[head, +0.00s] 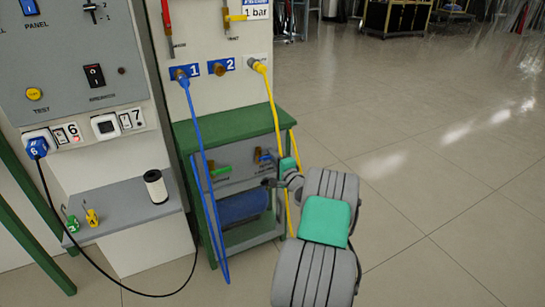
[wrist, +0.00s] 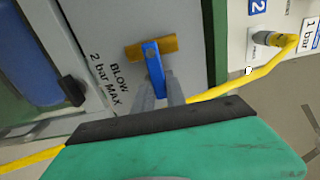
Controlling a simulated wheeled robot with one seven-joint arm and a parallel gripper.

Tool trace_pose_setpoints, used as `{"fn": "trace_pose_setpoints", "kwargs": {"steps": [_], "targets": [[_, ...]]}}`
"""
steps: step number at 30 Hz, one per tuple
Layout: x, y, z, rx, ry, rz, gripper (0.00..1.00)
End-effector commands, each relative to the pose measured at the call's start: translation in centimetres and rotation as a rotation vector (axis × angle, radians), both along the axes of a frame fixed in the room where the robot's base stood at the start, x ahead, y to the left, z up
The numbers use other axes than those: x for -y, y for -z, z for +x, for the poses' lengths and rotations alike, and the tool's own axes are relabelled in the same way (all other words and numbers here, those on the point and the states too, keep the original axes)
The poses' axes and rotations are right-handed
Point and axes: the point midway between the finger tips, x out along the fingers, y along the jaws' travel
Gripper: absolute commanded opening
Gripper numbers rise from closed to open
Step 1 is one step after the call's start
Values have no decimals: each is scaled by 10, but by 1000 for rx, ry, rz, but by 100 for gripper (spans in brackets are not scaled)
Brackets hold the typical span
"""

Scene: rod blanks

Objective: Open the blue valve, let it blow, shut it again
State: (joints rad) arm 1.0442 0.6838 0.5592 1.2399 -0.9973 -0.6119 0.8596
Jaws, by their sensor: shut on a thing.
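The blue valve is a brass body (wrist: 150,48) with a blue lever (wrist: 154,66) on the panel marked "BLOW 2 bar MAX". In the wrist view the lever points away from the body, roughly crosswise to it. My gripper (wrist: 160,92) is shut on the lever's outer end, with a grey finger on each side. In the head view the blue valve (head: 264,155) shows small on the green bench's front, and my gripper (head: 272,181) reaches it from the right, partly hidden by my own arm.
A green-lever valve (head: 218,171) sits left of the blue one. A yellow hose (head: 271,100) and a blue hose (head: 196,120) hang in front of the green bench (head: 225,128). A blue tank (head: 243,206) lies below. The floor to the right is clear.

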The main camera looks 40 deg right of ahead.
Motion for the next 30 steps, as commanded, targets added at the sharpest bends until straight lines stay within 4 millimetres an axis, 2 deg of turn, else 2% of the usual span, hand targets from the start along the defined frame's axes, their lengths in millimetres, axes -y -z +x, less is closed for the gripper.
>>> {"fn": "trace_pose_setpoints", "kwargs": {"steps": [4,5,13,22,30], "targets": [[-1,2,0,-2,-1,5,0],[-1,2,0,-2,-1,5,17],[-1,1,0,-2,-1,2,38],[-1,0,-5,-1,0,1,38],[-15,-1,-55,-1,4,4,38]]}}
